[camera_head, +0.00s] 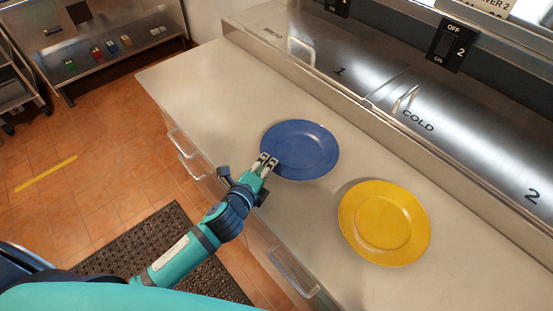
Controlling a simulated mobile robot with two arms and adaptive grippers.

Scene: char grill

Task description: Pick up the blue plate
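The blue plate (306,148) lies on the light counter (190,85) in the head view. My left gripper (267,161) is at the plate's left rim, on the side towards me. Its two pale fingertips sit close together and overlap the rim in the picture. Whether they pinch the rim or only hover by it cannot be told from this view. The plate looks flat on the counter. My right gripper is not in view.
A yellow plate (384,222) lies on the counter to the right of the blue one, with a gap between. Steel lids with handles (403,100) run along the back. Drawer handles (292,270) stick out from the counter's front. The counter's far left is clear.

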